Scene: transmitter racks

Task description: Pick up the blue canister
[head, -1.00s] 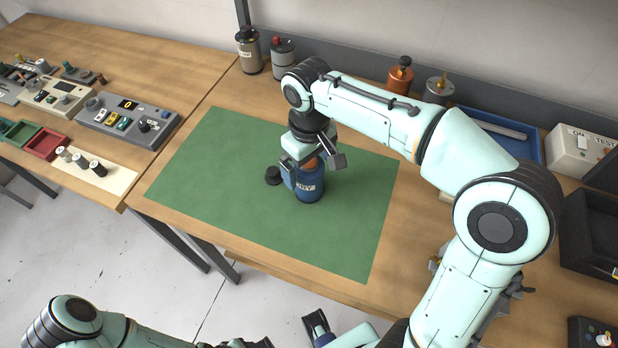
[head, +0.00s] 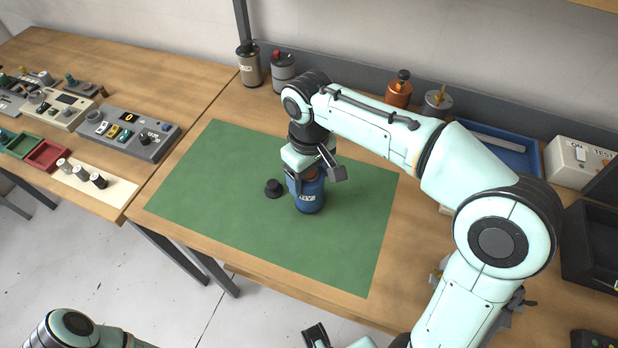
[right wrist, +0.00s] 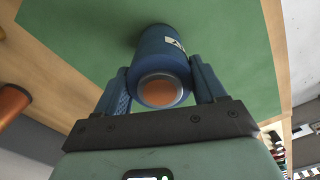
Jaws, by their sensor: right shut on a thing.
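The blue canister (head: 309,196) stands upright on the green mat (head: 215,215), with a white label on its side. My right gripper (head: 308,178) comes down over its top and is shut on it. In the right wrist view the canister (right wrist: 165,50) sits between the two blue finger pads of my right gripper (right wrist: 162,85), and its copper-coloured top faces the camera. From these views I cannot tell whether its base touches the mat.
A small black cap (head: 274,188) lies on the mat just left of the canister. Grey canisters (head: 250,65), an orange canister (head: 398,92) and a blue tray (head: 500,150) stand along the back. Control boxes (head: 130,132) are at left. The rest of the mat is clear.

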